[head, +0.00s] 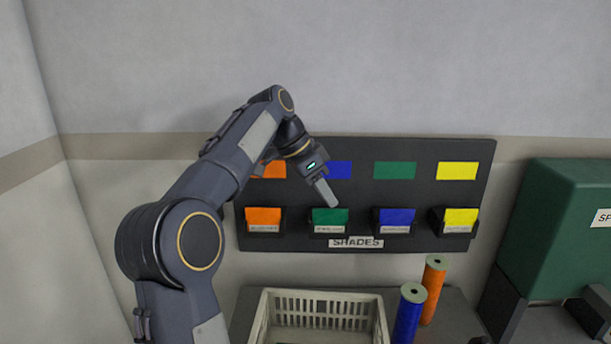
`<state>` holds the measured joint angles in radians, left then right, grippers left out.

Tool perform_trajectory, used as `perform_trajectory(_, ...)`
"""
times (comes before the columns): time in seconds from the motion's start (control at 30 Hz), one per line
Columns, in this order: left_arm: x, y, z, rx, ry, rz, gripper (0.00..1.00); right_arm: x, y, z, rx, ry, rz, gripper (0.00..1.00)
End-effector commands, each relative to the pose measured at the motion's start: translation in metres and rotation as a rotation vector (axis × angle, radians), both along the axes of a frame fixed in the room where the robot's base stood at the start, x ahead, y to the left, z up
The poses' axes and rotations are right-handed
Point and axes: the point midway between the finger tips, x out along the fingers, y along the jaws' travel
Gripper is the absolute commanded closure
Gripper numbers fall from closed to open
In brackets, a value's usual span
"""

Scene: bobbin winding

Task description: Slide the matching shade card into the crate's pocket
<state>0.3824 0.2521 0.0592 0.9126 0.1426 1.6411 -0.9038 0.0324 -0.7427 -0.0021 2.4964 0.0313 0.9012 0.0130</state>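A dark shade board (366,180) on the wall is labelled SHADES. Its lower holders carry an orange card (263,216), a green card (328,216), a blue card (397,216) and a yellow card (461,218). My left gripper (328,196) points down in front of the board, its tip just above the green card in the picture. I cannot tell whether it touches the card; only one finger shows clearly, and no card shows in it. A cream slatted crate (262,322) sits below, cut off by the bottom edge. Its pocket is not visible. My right gripper is out of view.
A blue spool (409,314) and an orange spool (433,289) stand right of the crate on the grey table (456,312). A green machine (560,230) stands at the right. Coloured swatches, including a yellow one (457,170), line the board's top.

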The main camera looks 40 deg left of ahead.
Motion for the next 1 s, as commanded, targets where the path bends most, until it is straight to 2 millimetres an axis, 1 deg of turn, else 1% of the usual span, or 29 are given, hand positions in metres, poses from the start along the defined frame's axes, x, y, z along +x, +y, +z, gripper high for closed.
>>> perform_trajectory(0.03,0.014,0.017,0.001,0.008,-0.011,-0.038,0.76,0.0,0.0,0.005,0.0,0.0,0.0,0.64)
perform_trajectory(0.1,0.027,0.037,0.001,0.023,-0.029,-0.098,0.76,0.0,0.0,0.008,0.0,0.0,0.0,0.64)
perform_trajectory(0.2,0.038,0.061,-0.004,0.041,-0.057,-0.175,0.76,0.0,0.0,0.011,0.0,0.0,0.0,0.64)
perform_trajectory(0.3,0.043,0.078,-0.01,0.055,-0.079,-0.234,0.76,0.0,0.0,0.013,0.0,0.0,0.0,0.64)
perform_trajectory(0.4,0.044,0.088,-0.014,0.066,-0.095,-0.272,0.76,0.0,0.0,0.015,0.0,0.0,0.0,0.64)
perform_trajectory(0.53,0.045,0.092,-0.018,0.071,-0.102,-0.292,0.76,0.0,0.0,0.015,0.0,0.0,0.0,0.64)
perform_trajectory(0.67,0.047,0.09,-0.023,0.071,-0.103,-0.295,0.76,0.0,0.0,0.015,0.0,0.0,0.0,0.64)
perform_trajectory(0.77,0.05,0.085,-0.032,0.071,-0.101,-0.295,0.76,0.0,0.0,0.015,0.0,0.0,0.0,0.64)
perform_trajectory(1.0,0.061,0.072,-0.059,0.071,-0.101,-0.294,0.76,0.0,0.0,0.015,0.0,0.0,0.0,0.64)
